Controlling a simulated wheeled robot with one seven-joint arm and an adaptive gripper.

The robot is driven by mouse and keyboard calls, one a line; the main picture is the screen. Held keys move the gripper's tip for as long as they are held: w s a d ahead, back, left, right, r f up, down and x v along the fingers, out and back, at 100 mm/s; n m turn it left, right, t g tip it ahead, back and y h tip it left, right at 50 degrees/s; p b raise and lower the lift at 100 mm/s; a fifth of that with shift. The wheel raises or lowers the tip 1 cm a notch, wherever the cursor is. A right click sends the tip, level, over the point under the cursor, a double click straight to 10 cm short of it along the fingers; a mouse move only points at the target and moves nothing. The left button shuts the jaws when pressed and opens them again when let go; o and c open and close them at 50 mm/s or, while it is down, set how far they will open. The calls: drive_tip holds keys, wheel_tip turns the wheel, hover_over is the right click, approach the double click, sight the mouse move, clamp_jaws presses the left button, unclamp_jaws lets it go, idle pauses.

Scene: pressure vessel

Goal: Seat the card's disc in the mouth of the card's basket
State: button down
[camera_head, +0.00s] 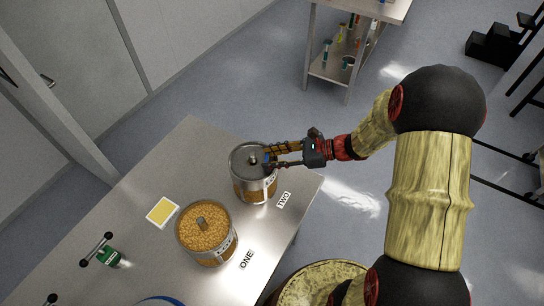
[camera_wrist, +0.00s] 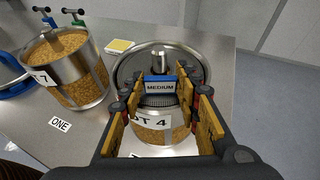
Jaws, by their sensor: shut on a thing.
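A round grey disc (camera_head: 246,160) lies at the top of the basket (camera_head: 253,188) by the label TWO. In the wrist view the disc (camera_wrist: 128,68) has a blue tab reading MEDIUM (camera_wrist: 160,87), and a metal post (camera_wrist: 163,57) rises near its middle. This basket (camera_wrist: 152,134) holds tan granules, and its partly hidden tag ends in "T 4". My gripper (camera_head: 268,156) is shut on the disc at its tab; the fingers (camera_wrist: 162,80) flank it. I cannot tell whether the disc sits level inside the rim. A yellow card (camera_head: 162,211) lies flat on the table.
An open basket (camera_head: 206,240) of tan granules with a central post stands by the label ONE (camera_head: 246,260). A green T-handled tool (camera_head: 107,256) is at the left. The steel table (camera_head: 190,150) is bare behind the baskets. A shelf unit (camera_head: 331,68) stands apart.

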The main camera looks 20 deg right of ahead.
drive_tip(key=shift+f, duration=0.25)
drive_tip(key=c, duration=1.2)
unclamp_jaws()
drive_tip(key=v, duration=1.2)
drive_tip(key=shift+r, duration=0.1)
